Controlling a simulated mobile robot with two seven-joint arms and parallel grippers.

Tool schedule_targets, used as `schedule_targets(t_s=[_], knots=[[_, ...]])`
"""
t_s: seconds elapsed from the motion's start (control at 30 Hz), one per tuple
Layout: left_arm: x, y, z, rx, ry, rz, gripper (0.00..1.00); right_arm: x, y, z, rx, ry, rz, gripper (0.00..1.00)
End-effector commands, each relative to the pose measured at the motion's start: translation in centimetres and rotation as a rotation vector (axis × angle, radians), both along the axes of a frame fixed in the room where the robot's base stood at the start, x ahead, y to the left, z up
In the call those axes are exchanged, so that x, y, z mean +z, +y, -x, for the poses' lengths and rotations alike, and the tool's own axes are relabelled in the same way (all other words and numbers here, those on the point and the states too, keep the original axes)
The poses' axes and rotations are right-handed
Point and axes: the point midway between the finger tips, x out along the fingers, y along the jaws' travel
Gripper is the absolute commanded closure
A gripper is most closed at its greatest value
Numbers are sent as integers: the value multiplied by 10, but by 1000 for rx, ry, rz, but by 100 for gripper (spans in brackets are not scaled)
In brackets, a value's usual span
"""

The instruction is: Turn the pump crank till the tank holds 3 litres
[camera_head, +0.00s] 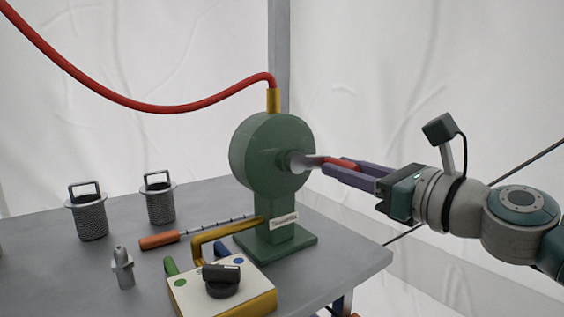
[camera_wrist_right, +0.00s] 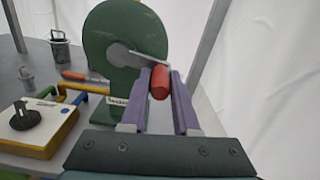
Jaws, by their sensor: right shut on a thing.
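The green pump (camera_head: 262,150) stands upright on its base plate near the right edge of the table. Its round grey hub faces right, with a short metal crank (camera_head: 303,161) on it. The crank's red handle (camera_wrist_right: 159,83) lies between the purple fingers of my right gripper (camera_head: 343,172), which is shut on it; the gripper also shows in the right wrist view (camera_wrist_right: 160,98). In the right wrist view the crank arm runs from the hub right and slightly down to the handle. No tank or litre gauge is visible. My left gripper is not in view.
A red hose (camera_head: 165,108) rises from the pump's brass top fitting to the upper left. A cream-and-yellow box (camera_head: 250,298) with a black knob sits in front. Two mesh strainers (camera_head: 91,217), an orange-handled tool (camera_head: 160,240) and a grey fitting (camera_head: 123,270) stand or lie left on the table (camera_head: 345,255).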

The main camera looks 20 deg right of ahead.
Motion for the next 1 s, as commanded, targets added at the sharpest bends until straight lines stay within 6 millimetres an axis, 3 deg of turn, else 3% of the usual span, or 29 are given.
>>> schedule_targets(t_s=[1.0], knots=[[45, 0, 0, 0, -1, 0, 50, -41, 31, 11, 0, 334, -910, 100]])
